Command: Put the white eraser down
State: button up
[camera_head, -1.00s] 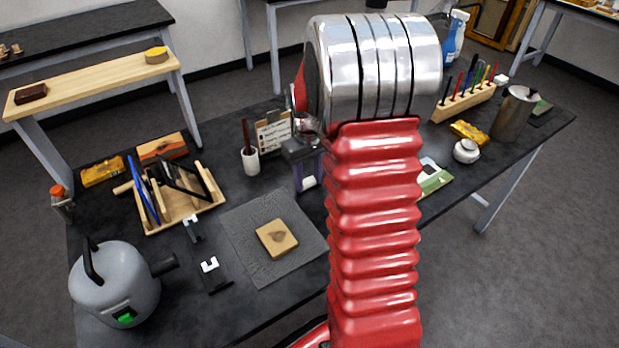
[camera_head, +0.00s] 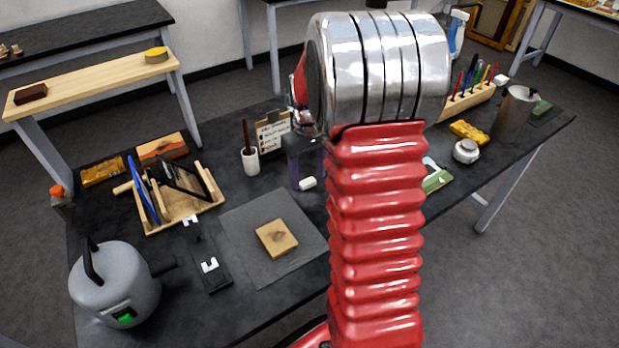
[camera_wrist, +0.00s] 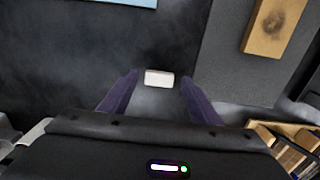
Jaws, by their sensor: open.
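The white eraser (camera_wrist: 159,78) lies on the dark table top, seen in the wrist view between and just beyond my fingertips. It also shows in the head view (camera_head: 307,183), just below my gripper and left of my red arm. My gripper (camera_wrist: 158,86) is open, with a purple finger on each side of the eraser and a visible gap to both. In the head view my gripper (camera_head: 304,165) is partly hidden behind my arm.
A grey mat (camera_head: 245,218) with a wooden block (camera_head: 277,238) lies left of the eraser. A white cup (camera_head: 250,161) with a brush and a card on a stand (camera_head: 272,134) are close behind. A wooden rack (camera_head: 180,210) and a grey canister (camera_head: 115,288) stand further left.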

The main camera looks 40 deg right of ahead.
aim_at(307, 184)
notch_tip(307, 184, up, 10)
dwell(0.4)
dwell(0.3)
jog(key=shift+a, duration=0.1)
jog(key=s+a+r+t, duration=0.1)
jog(key=s+a+r, duration=0.25)
jog(key=a, duration=0.25)
jog(key=s+a+r+t, duration=0.2)
jog(key=s+a+r, duration=0.15)
jog(key=a, duration=0.35)
jog(key=s+a+t, duration=0.2)
jog(key=s+a, duration=0.8)
jog(key=s, duration=0.1)
jog(key=shift+s+f+n+t, duration=0.15)
jog(key=shift+f+n+t, duration=0.05)
jog(key=shift+n+t, duration=0.1)
jog(key=shift+d, duration=0.15)
